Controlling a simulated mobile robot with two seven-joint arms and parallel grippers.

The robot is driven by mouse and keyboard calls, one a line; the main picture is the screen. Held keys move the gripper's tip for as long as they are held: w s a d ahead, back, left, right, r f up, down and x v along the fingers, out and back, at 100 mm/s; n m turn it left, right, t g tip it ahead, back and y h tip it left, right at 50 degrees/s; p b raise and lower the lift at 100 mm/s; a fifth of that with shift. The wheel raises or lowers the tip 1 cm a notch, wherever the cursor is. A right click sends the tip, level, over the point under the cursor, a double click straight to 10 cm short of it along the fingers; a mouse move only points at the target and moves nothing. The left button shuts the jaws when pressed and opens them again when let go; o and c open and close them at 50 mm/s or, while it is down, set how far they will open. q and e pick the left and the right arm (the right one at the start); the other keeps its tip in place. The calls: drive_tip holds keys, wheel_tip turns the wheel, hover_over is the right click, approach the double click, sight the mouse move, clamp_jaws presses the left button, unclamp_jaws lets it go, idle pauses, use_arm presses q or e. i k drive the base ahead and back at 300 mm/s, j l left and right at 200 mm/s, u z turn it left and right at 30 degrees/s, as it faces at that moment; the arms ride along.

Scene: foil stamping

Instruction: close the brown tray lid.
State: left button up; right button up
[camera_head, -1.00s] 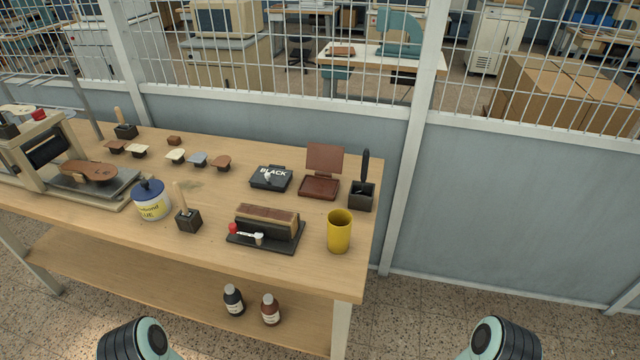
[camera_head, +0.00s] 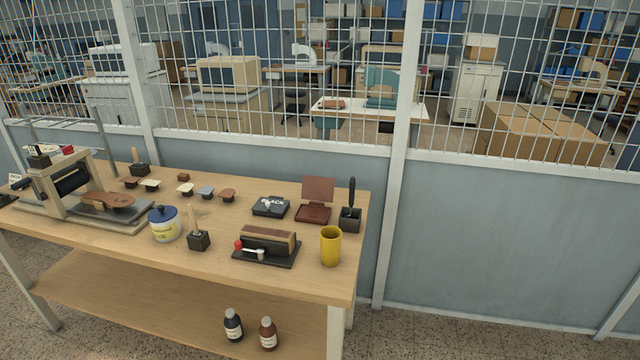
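The brown tray (camera_head: 313,213) stands at the back right of the wooden workbench. Its brown lid (camera_head: 318,190) is open and stands up, tilted slightly back, behind the tray. Neither of my grippers is in view.
A black holder with a dark-handled tool (camera_head: 350,218) stands close to the right of the brown tray. A yellow cup (camera_head: 330,246) and a block on a dark base (camera_head: 267,245) are in front. A glue pot (camera_head: 164,224) stands left. A mesh partition (camera_head: 270,95) rises behind.

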sight(314, 188)
drive_tip(key=k+u, duration=0.1)
drive_tip(key=u, duration=1.7)
drive_tip(key=l+u, duration=0.15)
drive_tip(key=u, duration=0.6)
drive_tip(key=l+u, duration=0.1)
drive_tip(key=u, duration=0.25)
drive_tip(key=k+l, duration=0.85)
drive_tip(key=l, duration=0.3)
drive_tip(key=k+l, duration=0.45)
drive_tip(key=l, duration=0.1)
